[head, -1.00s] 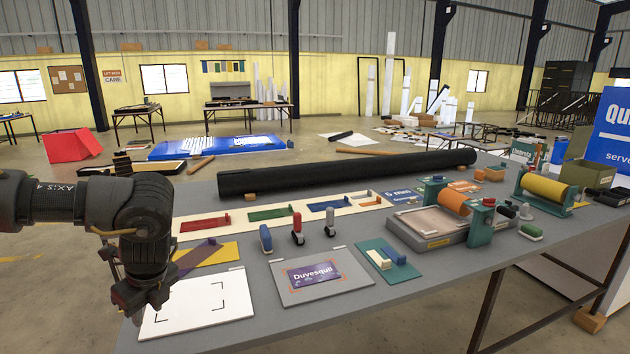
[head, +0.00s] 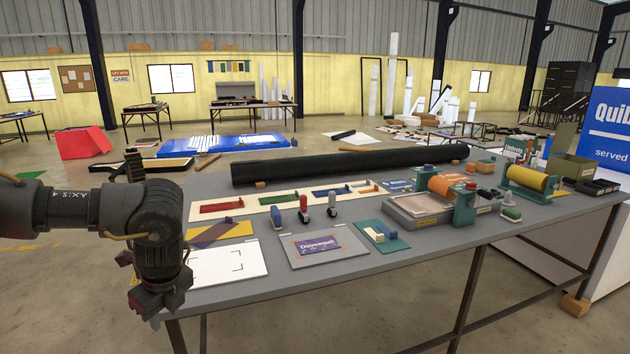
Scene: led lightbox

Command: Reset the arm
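My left arm (head: 110,207) comes in from the left edge of the head view. Its gripper (head: 158,303) points down at the near left corner of the grey table (head: 330,268), beside the white sheet with black corner marks (head: 232,264). I see nothing held in it, but its fingers are dark and seen at a poor angle, so I cannot tell how far apart they are. The arm hides part of the table's left end. My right arm and gripper are not in view.
On the table are a grey board with a purple label (head: 318,246), a teal plate (head: 381,235), several small hand tools (head: 303,210), a long black roll (head: 345,165) and an orange roller press (head: 438,190). The floor left of the table (head: 60,290) is clear.

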